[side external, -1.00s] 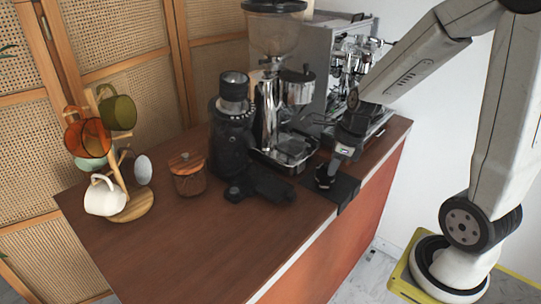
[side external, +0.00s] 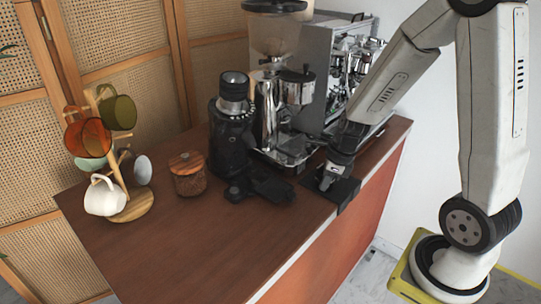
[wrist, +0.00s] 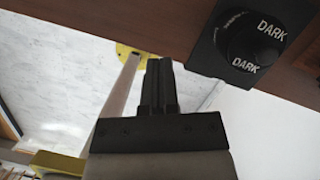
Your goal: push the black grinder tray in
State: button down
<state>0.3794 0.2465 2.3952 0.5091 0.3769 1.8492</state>
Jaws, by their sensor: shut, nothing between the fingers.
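The black grinder (side external: 228,138) stands upright near the middle of the cart. Its black tray (side external: 262,187) sticks out low at its front, towards the viewer and right, over the wooden top. My gripper (side external: 327,182) is low over the black mat at the cart's right edge, to the right of the tray and apart from it. In the wrist view my gripper's fingers (wrist: 160,85) are together with nothing between them. The tray cannot be made out in the wrist view.
A black mat (side external: 345,190) hangs over the cart edge; a round black piece marked DARK (wrist: 252,42) shows in the wrist view. The front top is clear.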

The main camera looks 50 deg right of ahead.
jog(key=x, duration=0.5)
jog(key=shift+w+a+r, duration=0.1)
jog(key=shift+w+a, duration=0.2)
jog(key=shift+w, duration=0.3)
jog(key=shift+w+a+r, duration=0.1)
jog(key=shift+w+a, duration=0.15)
jog(key=shift+w, duration=0.35)
jog(key=shift+w+a, duration=0.3)
jog(key=shift+w, duration=0.3)
jog(key=shift+w, duration=2.25)
jog(key=shift+s+d, duration=0.35)
jog(key=shift+s, duration=0.3)
jog(key=s, duration=0.1)
jog(key=s+d, duration=0.1)
jog(key=shift+s+d+r, duration=0.1)
jog(key=shift+s+r, duration=0.05)
jog(key=shift+s, duration=0.1)
jog(key=a+v, duration=0.1)
jog(key=v, duration=0.8)
jog(key=shift+d+r, duration=0.35)
jog(key=shift+d, duration=0.15)
